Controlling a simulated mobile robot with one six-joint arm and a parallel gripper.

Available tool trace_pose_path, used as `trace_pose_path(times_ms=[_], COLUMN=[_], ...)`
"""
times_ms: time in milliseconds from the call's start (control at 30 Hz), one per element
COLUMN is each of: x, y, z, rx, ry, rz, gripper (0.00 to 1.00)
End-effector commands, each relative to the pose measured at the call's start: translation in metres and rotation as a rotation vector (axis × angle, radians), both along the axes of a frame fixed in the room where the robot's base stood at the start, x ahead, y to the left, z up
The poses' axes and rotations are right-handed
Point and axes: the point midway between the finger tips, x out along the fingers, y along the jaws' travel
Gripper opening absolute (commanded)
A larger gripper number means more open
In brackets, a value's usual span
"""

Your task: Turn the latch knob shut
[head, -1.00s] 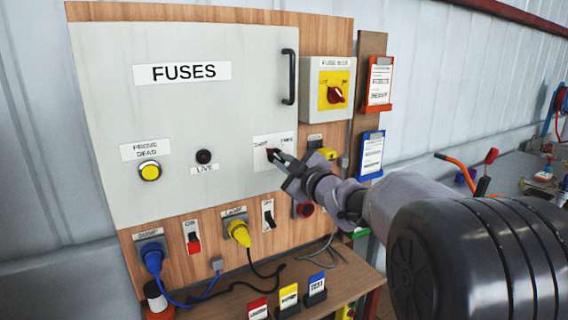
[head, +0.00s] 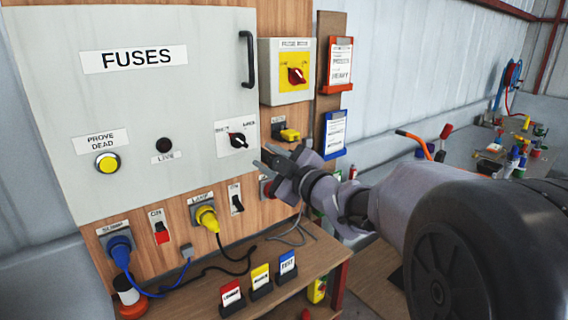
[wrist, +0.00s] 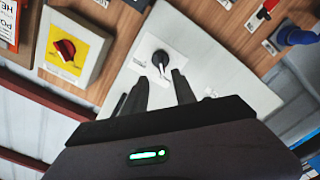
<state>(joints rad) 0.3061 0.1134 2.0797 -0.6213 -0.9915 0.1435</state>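The latch knob (head: 238,140) is black and sits on a white label plate at the lower right of the grey FUSES door (head: 100,35). The plate has small words at its left and right that I cannot read surely. The knob also shows in the wrist view (wrist: 160,58), just beyond my fingertips, with a pale pointer mark. My gripper (head: 263,156) is just right of and below the knob in the head view, with a gap between them. Its two fingers are apart, also in the wrist view (wrist: 159,77), with nothing between them.
A grey box with a red rotary switch (head: 296,75) is right of the door. The black door handle (head: 247,60) is above the knob. Yellow (head: 207,218) and blue (head: 120,247) plugs are below. A wooden shelf (head: 200,290) holds several coloured cards.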

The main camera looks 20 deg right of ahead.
Motion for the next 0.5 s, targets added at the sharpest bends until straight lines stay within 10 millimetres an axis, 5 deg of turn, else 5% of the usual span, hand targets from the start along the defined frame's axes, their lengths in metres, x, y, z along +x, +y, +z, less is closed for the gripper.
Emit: trace_pose_path(times_ms=[200,500], x=[-0.056,-0.075], y=[-0.019,-0.024], z=[0.002,0.0], rx=[-0.001,0.0], ry=[-0.001,-0.001], rz=[-0.004,0.001], gripper=[0.33,0.33])
